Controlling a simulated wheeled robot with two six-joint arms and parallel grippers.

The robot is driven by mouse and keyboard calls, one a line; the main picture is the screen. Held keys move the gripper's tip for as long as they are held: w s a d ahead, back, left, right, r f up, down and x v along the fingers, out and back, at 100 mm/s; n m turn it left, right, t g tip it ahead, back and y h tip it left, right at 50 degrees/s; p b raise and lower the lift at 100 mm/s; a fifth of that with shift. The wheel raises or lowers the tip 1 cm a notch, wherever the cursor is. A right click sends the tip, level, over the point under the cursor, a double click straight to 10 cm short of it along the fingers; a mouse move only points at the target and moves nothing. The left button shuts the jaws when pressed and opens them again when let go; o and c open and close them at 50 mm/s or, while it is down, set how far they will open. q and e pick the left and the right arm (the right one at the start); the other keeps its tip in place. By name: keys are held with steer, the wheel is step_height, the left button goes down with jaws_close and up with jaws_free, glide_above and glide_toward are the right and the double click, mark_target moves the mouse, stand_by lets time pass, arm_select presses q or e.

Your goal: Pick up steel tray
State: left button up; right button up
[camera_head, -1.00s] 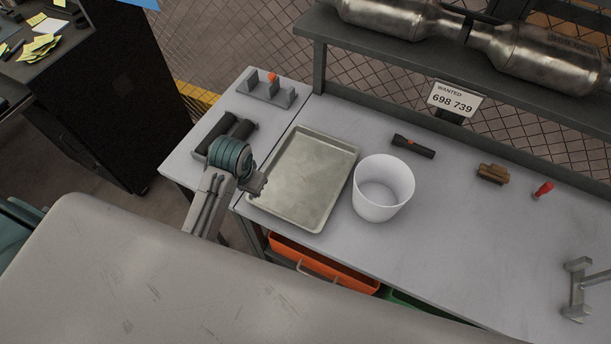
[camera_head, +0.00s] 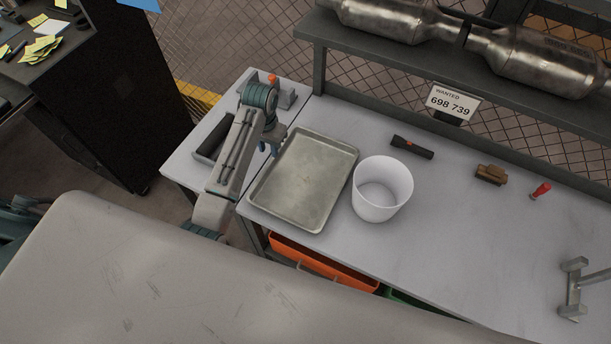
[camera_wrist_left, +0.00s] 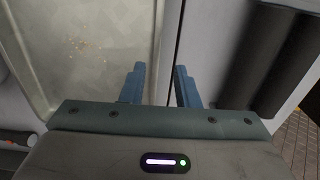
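The steel tray (camera_head: 305,182) is a shallow, rectangular metal pan lying flat on the grey workbench in the head view. It fills the left part of the left wrist view (camera_wrist_left: 85,45). My left gripper (camera_head: 269,146) is at the tray's upper left side, pointing down beside its rim. In the left wrist view its two blue fingers (camera_wrist_left: 160,85) are apart with nothing held between them. The tray's edge runs close to the left finger; I cannot tell whether they touch. My right gripper is not in view.
A white bucket (camera_head: 382,190) stands close to the tray's right side. A flashlight (camera_head: 412,147), a brown block (camera_head: 491,174) and a red-handled item (camera_head: 540,190) lie further right. A dark holder (camera_head: 213,137) stands left of my arm. An orange bin (camera_head: 325,265) sits below.

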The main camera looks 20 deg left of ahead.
mark_target(274, 160)
arm_select(q)
steer(key=shift+w+d+f+p, duration=0.1)
steer(key=shift+d+f+p, duration=0.15)
steer(key=shift+f+p, duration=0.35)
steer(key=f, duration=0.1)
steer(key=f+p, duration=0.1)
steer(key=f, duration=0.1)
steer(key=shift+w+d+f, duration=0.1)
steer(key=shift+d+f, duration=0.05)
steer(key=shift+d, duration=0.1)
steer(key=shift+f, duration=0.45)
jaws_close()
